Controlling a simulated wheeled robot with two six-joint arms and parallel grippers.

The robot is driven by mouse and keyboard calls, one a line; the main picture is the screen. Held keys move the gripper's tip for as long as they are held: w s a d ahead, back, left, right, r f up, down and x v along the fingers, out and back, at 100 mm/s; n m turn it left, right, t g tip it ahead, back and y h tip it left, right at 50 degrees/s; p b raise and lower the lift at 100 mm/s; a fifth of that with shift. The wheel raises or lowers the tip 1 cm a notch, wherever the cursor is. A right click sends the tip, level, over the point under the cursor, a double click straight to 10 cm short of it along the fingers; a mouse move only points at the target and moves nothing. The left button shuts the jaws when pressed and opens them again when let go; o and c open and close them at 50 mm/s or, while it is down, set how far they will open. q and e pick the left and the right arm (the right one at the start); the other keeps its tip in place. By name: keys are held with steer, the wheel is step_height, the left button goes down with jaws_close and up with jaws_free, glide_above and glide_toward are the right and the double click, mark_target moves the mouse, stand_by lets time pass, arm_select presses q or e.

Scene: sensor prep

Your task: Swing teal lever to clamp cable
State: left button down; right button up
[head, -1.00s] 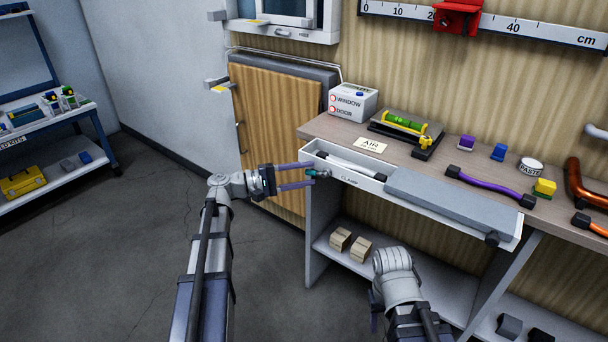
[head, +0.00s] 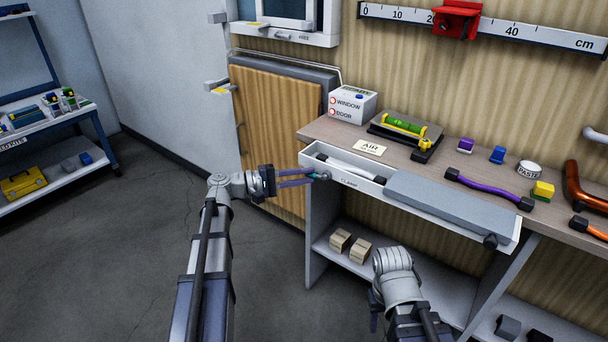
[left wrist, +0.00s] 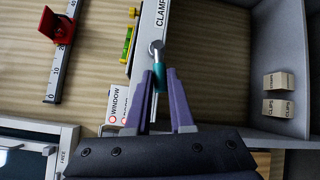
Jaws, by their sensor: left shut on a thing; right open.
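A white tray marked CLAMP (head: 335,178) runs along the front of the bench, and a white cable-like piece with a dark end (head: 350,168) lies in it. The small teal lever (left wrist: 159,80) sticks out from a round grey pivot at the tray's left end. My left gripper (head: 311,177) is shut on the lever, its purple fingers on both sides of it in the left wrist view (left wrist: 158,78). My right gripper (head: 375,310) is open and low in front of the bench, mostly hidden behind its own wrist.
A grey slab (head: 440,199) covers the tray's right part. The floor at left is clear.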

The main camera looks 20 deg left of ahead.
arm_select(q)
steer(key=shift+r+m+y+p, duration=0.45)
steer(key=shift+r+p, duration=0.25)
steer(key=shift+p, duration=0.35)
steer(key=shift+f+m+g+y+p, duration=0.15)
steer(key=shift+m+g+y+p, duration=0.15)
steer(key=shift+m+p, duration=0.2)
steer(key=c, duration=0.8)
jaws_free()
steer(key=shift+a, duration=0.15)
steer(key=p+v, duration=0.1)
steer(key=v, duration=0.6)
steer(key=shift+s+a, duration=0.25)
